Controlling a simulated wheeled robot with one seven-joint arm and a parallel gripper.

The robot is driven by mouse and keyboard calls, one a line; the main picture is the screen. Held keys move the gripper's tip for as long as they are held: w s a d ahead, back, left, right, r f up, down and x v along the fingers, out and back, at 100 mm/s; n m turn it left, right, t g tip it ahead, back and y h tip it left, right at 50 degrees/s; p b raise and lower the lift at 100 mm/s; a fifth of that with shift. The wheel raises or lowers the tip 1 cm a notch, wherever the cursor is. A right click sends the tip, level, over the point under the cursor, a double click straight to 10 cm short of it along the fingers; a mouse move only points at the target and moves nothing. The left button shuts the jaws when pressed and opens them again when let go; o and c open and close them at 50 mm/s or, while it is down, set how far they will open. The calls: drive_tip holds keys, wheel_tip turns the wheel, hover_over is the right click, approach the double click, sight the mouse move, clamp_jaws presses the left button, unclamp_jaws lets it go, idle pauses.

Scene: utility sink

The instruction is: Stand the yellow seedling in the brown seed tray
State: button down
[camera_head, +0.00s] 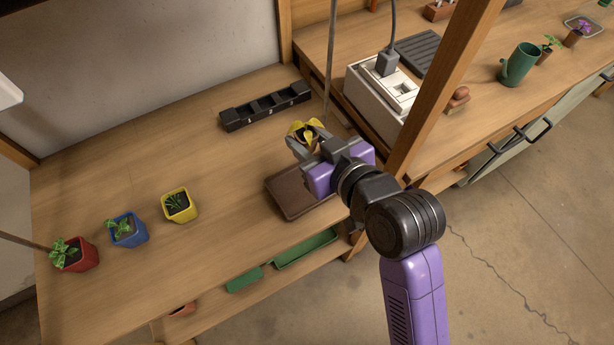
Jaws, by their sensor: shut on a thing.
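The yellow seedling (302,127), with bright yellow leaves, is between the fingers of my gripper (304,143). My gripper is shut on it, and the fingers and wrist hide its lower part. The brown seed tray (283,201) lies flat on the wooden bench, below and in front of the gripper in the picture. My purple wrist covers its right part. The seedling appears beyond the tray's far edge, not over its visible part; its height above the bench is hard to tell.
A black compartment tray (265,106) lies behind the gripper. Yellow (180,206), blue (128,230) and red (74,255) potted plants stand at left. A thin upright rod (331,60), a wooden post (440,85) and a white box (378,100) are close by. The bench middle is clear.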

wheel_tip(320, 180, down, 15)
drive_tip(key=shift+f+b, duration=0.1)
drive_tip(key=shift+b, duration=0.45)
drive_tip(key=shift+f, duration=0.15)
drive_tip(key=c, duration=1)
unclamp_jaws()
drive_tip(key=shift+o, duration=0.2)
drive_tip(key=shift+d+r, duration=0.1)
drive_tip(key=shift+r, duration=0.2)
drive_tip(key=v, duration=1.2)
